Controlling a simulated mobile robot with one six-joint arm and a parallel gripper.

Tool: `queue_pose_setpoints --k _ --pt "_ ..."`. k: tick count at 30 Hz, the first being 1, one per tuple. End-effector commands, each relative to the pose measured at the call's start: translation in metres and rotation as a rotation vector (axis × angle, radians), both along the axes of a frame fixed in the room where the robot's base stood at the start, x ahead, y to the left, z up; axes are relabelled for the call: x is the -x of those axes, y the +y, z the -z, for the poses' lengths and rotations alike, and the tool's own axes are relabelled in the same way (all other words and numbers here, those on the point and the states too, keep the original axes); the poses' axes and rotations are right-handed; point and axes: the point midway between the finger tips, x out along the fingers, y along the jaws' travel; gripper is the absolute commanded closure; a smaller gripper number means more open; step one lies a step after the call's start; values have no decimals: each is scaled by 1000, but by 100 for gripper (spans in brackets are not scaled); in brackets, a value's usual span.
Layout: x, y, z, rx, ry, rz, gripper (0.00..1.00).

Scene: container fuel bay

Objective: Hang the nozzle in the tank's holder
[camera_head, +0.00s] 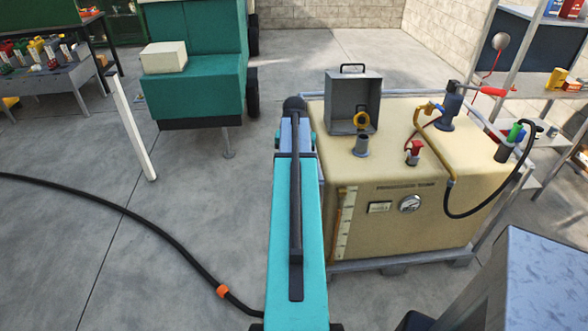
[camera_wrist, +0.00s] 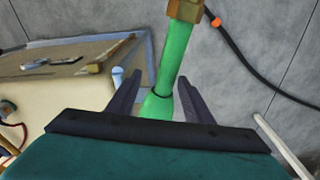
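The nozzle is a green shape (camera_wrist: 178,60) with a brass fitting (camera_wrist: 186,12), running between the two dark fingers of my gripper (camera_wrist: 160,88) in the wrist view. In the head view my gripper and the nozzle are hidden by my arm, whose far end is at the tank's left edge. The tank also shows at left in the wrist view (camera_wrist: 45,95).
A black hose (camera_head: 120,209) with an orange band (camera_head: 222,291) lies on the floor. A pump (camera_head: 448,112), a red valve (camera_head: 413,151) and a cup with green and blue items (camera_head: 506,150) stand on the tank.

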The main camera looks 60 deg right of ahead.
Motion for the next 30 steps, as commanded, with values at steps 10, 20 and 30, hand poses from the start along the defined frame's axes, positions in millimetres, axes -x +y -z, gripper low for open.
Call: queue_pose_setpoints --k 10,20,30 --pt "0 0 -1 -2 1 0 53" --pt "1 2 -22 0 0 0 53" --pt "3 5 -58 0 0 0 53"
